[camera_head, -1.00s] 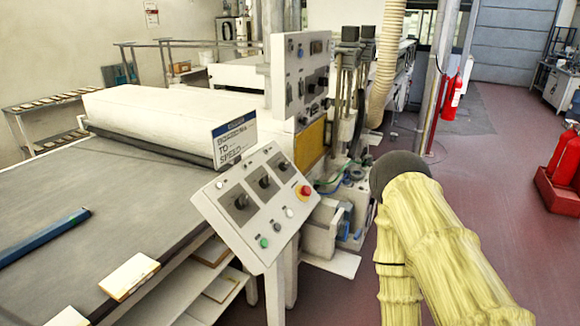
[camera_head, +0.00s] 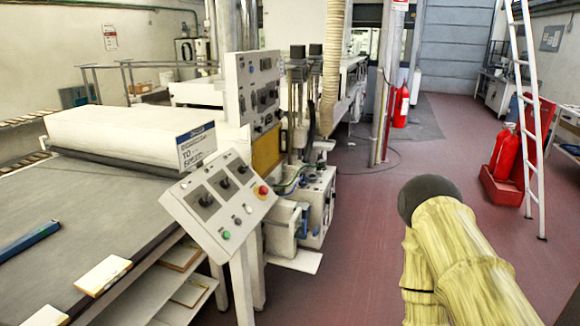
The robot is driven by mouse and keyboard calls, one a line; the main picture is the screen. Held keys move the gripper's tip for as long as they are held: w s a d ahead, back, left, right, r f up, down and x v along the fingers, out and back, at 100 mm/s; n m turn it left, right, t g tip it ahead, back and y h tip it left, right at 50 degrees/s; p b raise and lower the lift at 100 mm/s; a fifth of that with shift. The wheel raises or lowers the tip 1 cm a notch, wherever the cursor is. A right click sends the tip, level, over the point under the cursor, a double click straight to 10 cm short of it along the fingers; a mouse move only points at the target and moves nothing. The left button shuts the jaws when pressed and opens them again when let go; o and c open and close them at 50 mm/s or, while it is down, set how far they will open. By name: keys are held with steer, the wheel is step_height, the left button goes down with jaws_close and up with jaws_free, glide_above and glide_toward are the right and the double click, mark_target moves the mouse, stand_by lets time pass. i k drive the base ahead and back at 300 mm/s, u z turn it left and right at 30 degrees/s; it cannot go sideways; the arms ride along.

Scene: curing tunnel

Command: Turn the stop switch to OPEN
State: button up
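A slanted white control panel (camera_head: 203,224) stands on a post at the front of the machine. It carries several black rotary switches, one of them this left black switch (camera_head: 207,200), a green button (camera_head: 226,235) and a red knob on yellow (camera_head: 262,190). A taller upright panel (camera_head: 240,95) behind it also carries dark switches and knobs. The labels are too small to read, so I cannot tell which is the stop switch. My arm in its yellow sleeve shows at the lower right, apart from the panels. My gripper is not in view.
The conveyor bed (camera_head: 90,215) with a blue bar (camera_head: 28,242) fills the left. Red extinguishers (camera_head: 503,152) and a white ladder (camera_head: 530,110) stand at the right. A metal pillar (camera_head: 386,90) rises beyond the machine. Red floor (camera_head: 350,220) is clear between machine and ladder.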

mark_target(242, 169)
steer(key=z, duration=0.85)
steer(key=i, duration=1)
steer(key=u, duration=1.8)
